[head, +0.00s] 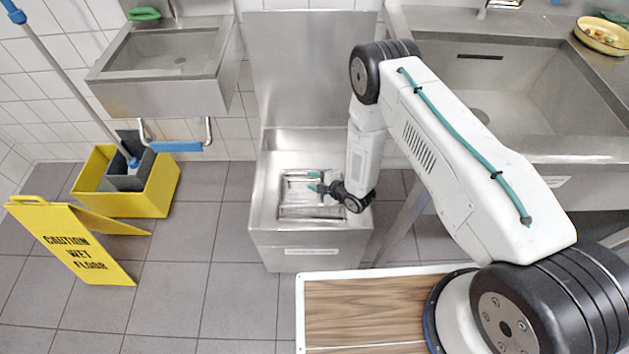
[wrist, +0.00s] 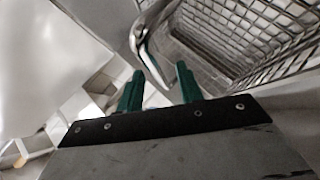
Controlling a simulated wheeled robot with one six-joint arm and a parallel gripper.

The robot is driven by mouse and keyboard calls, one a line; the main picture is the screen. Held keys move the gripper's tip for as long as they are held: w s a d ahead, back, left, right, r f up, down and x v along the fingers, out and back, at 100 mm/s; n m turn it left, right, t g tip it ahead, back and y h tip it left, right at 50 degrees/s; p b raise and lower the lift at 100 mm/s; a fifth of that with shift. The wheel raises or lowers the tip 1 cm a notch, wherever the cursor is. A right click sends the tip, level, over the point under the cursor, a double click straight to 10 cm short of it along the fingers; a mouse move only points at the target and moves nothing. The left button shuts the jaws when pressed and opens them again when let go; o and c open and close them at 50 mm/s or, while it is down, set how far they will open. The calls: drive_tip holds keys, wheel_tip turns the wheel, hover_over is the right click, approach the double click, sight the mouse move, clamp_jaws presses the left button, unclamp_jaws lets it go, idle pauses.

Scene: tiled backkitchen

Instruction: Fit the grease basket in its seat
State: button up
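The grease basket (wrist: 245,40) is a wire-mesh basket at the upper right of the wrist view. Its curved metal handle (wrist: 143,40) reaches down toward the gap between my fingers. In the head view the steel floor box (head: 262,215) has a rectangular opening, and the basket (head: 296,182) appears as a metal frame in it, small and partly hidden by my gripper. I cannot tell whether it sits level or fully down. My gripper (head: 314,182) is over the opening, its green fingers pointing left. In the wrist view the fingers (wrist: 158,86) are apart, with no clear contact on the handle.
A steel panel (head: 305,65) stands upright behind the box. A large sink (head: 530,75) is at right, a small sink (head: 165,50) at upper left. A yellow mop bucket (head: 150,190) and a wet floor sign (head: 75,245) stand left. Floor between is clear.

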drive_tip(key=shift+s+d, duration=0.1)
drive_tip(key=v, duration=0.7)
drive_tip(key=shift+s+d+r, duration=0.15)
drive_tip(key=shift+d+r, duration=0.05)
idle(0.4)
